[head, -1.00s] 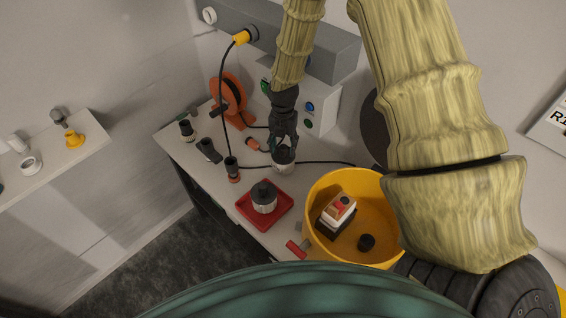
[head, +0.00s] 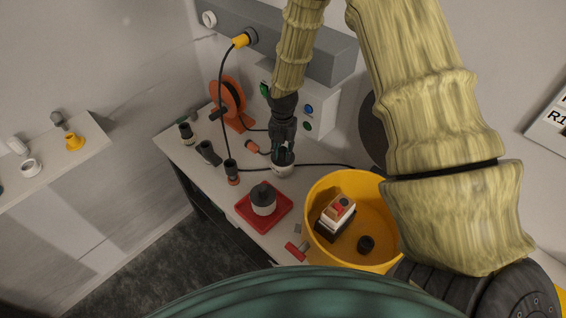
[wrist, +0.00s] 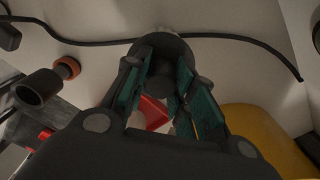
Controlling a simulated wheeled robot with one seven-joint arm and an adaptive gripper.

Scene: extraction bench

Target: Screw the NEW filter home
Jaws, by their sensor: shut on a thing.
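My gripper (head: 283,155) points down at the back of the bench, its fingers shut on a dark-capped pale filter (head: 283,170). In the wrist view my gripper (wrist: 165,80) has its teal-padded fingers on both sides of the round dark cap (wrist: 163,50). The fingers hide much of the filter, and I cannot see its lower joint or thread. No label shows which one is new.
A yellow bucket (head: 318,190) holding a red-buttoned box (head: 337,212) stands at the right. A red-handled tool (head: 297,250) lies near the front edge. A black cable (head: 318,163) runs behind the held filter. Dark fittings (head: 208,152) stand at the left, before an orange reel (head: 228,100).

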